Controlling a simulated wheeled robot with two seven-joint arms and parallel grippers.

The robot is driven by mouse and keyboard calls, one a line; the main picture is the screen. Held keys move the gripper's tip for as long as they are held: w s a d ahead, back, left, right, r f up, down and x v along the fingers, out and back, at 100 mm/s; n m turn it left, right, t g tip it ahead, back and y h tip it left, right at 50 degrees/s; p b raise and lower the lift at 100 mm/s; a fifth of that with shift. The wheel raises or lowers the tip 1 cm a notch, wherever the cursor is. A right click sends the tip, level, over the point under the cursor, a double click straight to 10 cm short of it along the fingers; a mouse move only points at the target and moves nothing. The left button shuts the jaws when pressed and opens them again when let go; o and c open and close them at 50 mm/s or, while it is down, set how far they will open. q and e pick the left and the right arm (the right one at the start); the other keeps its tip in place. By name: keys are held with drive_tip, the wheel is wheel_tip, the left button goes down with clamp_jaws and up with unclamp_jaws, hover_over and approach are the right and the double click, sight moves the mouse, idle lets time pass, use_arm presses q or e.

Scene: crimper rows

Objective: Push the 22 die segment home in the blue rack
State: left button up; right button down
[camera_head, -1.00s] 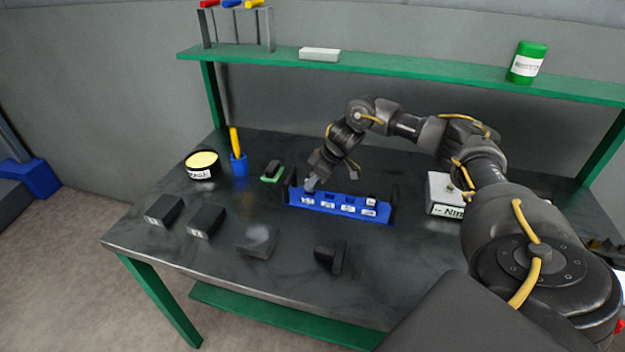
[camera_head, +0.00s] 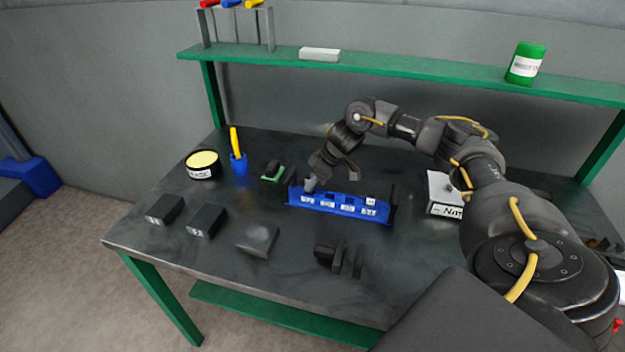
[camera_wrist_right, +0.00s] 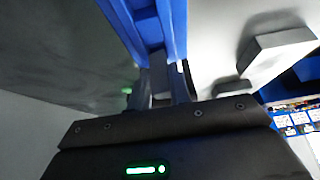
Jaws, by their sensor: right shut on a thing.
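The blue rack (camera_head: 330,208) stands near the middle of the table, with a row of white number labels on its front, too small to read surely. My right gripper (camera_head: 311,185) reaches down at the rack's left end. In the right wrist view its fingers (camera_wrist_right: 163,88) are shut on a small grey piece (camera_wrist_right: 158,68), close against the blue rack (camera_wrist_right: 122,22). This is likely the 22 die segment; its number does not show. The fingers hide most of it, so I cannot tell how deep it sits. My left gripper is not in view.
Black blocks (camera_head: 165,209) (camera_head: 206,220) and a grey block (camera_head: 258,240) lie on the left and front of the table. A dark stand (camera_head: 328,256) is nearer me. A tin (camera_head: 202,165), a blue cup (camera_head: 239,165) and a labelled box (camera_head: 440,208) flank the rack.

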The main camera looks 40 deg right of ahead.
drive_tip(key=shift+f, duration=1.05)
drive_tip(key=c, duration=1.3)
unclamp_jaws()
drive_tip(key=shift+o, duration=0.5)
drive_tip(key=shift+f, duration=0.15)
drive_tip(key=shift+s, duration=0.15)
drive_tip(key=shift+s+d+r+b, duration=0.1)
drive_tip(key=shift+d+r+b, duration=0.05)
drive_tip(key=shift+r+b, duration=0.3)
drive_tip(key=b+v, duration=0.1)
drive_tip(key=v, duration=0.9)
drive_tip(key=shift+r, duration=0.15)
